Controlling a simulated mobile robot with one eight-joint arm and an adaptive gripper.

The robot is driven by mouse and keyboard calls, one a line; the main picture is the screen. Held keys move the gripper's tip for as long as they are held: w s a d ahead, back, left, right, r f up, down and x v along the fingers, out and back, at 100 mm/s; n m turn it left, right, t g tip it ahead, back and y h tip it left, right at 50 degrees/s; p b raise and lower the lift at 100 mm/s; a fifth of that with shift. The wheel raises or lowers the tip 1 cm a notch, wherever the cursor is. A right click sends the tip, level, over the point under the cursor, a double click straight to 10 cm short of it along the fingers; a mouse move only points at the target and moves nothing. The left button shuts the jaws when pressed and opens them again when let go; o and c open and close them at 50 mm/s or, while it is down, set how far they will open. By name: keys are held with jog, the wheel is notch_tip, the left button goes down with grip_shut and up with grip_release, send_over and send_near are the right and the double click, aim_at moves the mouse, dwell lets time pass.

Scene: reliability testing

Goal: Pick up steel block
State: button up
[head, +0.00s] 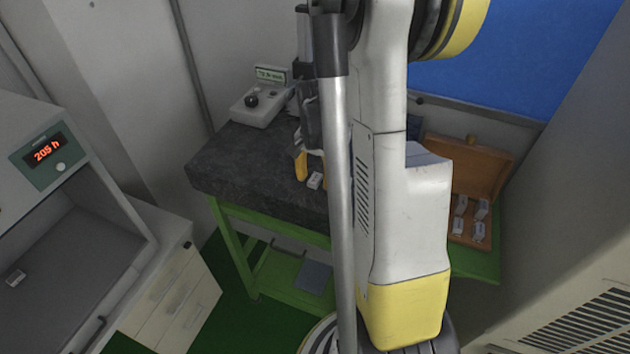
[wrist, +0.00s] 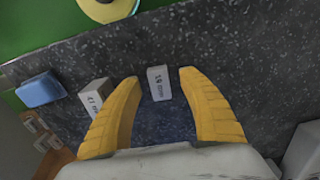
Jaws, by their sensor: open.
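A small light-grey steel block (wrist: 160,83) with printed marks lies on the dark speckled stone slab; it also shows in the head view (head: 315,181). My gripper (wrist: 159,77) is open, with its yellow fingertips on either side of this block and visible gaps between. In the head view my gripper (head: 312,169) is low over the slab, partly hidden by my arm. A second pale marked block (wrist: 93,94) lies just outside the left finger in the wrist view.
The stone slab (head: 250,170) rests on a green bench. A blue object (wrist: 40,90) lies near the slab's edge. An open wooden case (head: 488,172) with several blocks stands right. A grey device (head: 262,106) is at the back. A cabinet reading 205 h (head: 48,150) stands left.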

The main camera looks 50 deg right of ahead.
grip_shut()
jog(key=shift+r, duration=0.1)
